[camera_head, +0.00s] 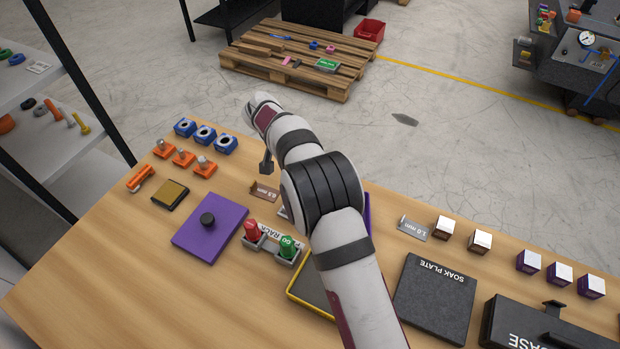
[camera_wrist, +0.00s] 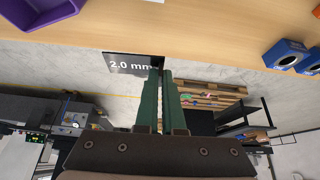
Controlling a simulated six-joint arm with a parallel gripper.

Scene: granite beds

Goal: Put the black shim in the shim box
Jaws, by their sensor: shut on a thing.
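In the wrist view, my gripper (camera_wrist: 161,74) has its green fingers close together, shut on a black shim (camera_wrist: 128,65) marked "2.0 mm". The shim sticks out to the left of the fingertips, in front of the table edge and floor. A purple open box (camera_wrist: 40,10), probably the shim box, is at the upper left, apart from the shim. In the head view only a thin purple edge (camera_head: 367,208) of what seems the same box shows beside my arm. My arm hides the rest of it, and my fingers cannot be made out clearly there.
A brown 0.5 mm shim (camera_head: 264,191) and a grey 1.0 mm shim (camera_head: 415,228) are on the table. Red and green gauges stand in a rack (camera_head: 272,246). A purple plate with a black knob (camera_head: 210,228), blue blocks (camera_head: 205,134) and a soak plate (camera_head: 435,300) are around.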

